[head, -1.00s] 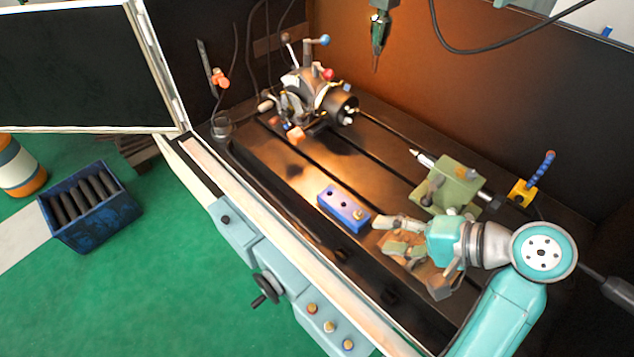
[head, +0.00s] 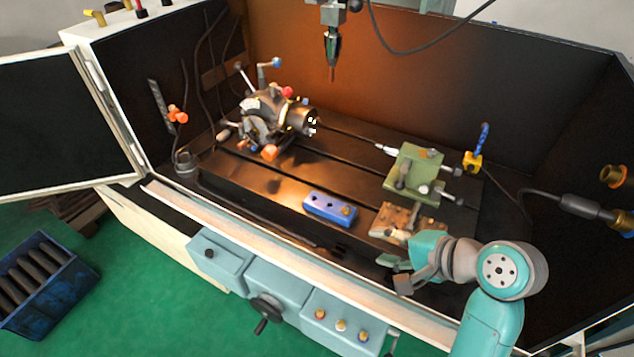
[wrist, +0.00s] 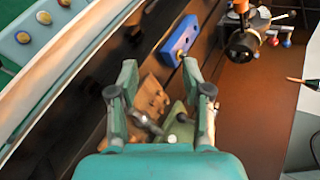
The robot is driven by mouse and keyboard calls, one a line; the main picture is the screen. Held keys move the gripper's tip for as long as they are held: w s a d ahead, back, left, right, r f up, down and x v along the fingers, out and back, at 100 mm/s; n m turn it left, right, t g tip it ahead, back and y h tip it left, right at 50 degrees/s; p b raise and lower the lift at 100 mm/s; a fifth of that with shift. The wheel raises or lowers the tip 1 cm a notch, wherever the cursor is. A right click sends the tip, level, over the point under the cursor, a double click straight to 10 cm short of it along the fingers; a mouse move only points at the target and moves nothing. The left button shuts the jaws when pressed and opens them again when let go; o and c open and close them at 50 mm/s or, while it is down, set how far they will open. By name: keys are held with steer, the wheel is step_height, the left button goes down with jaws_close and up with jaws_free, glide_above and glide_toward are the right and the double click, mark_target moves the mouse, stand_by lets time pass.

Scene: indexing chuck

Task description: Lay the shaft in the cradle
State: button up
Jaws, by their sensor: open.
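My gripper (head: 388,258) is open at the front right of the machine bed. Its two fingers are spread apart in the wrist view (wrist: 160,64), with nothing clearly held between them. A tan block (head: 402,215), which may be the cradle, sits on the bed just behind the gripper. It also shows between the fingers in the wrist view (wrist: 150,94), partly hidden. A small grey part (wrist: 145,122) shows beside it; I cannot tell what it is. No shaft can be made out for certain on the tan block. Dark rods (head: 30,268) lie in a blue crate (head: 62,287) on the floor.
A blue block with holes (head: 328,207) stands left of the tan block. A green tailstock (head: 413,172) is behind it. The chuck unit (head: 275,120) is at the back left, with a spindle tool (head: 332,48) hanging above. The front ledge (head: 240,225) borders the bed.

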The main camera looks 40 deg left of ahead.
steer(key=w+d+m+t+h, duration=0.3)
steer(key=w+d+m+t, duration=0.4)
steer(key=d, duration=0.5)
steer(key=shift+w+d+f+m, duration=0.15)
steer(key=shift+w+d+m, duration=0.15)
steer(key=shift+w, duration=0.45)
steer(key=shift+d, duration=0.2)
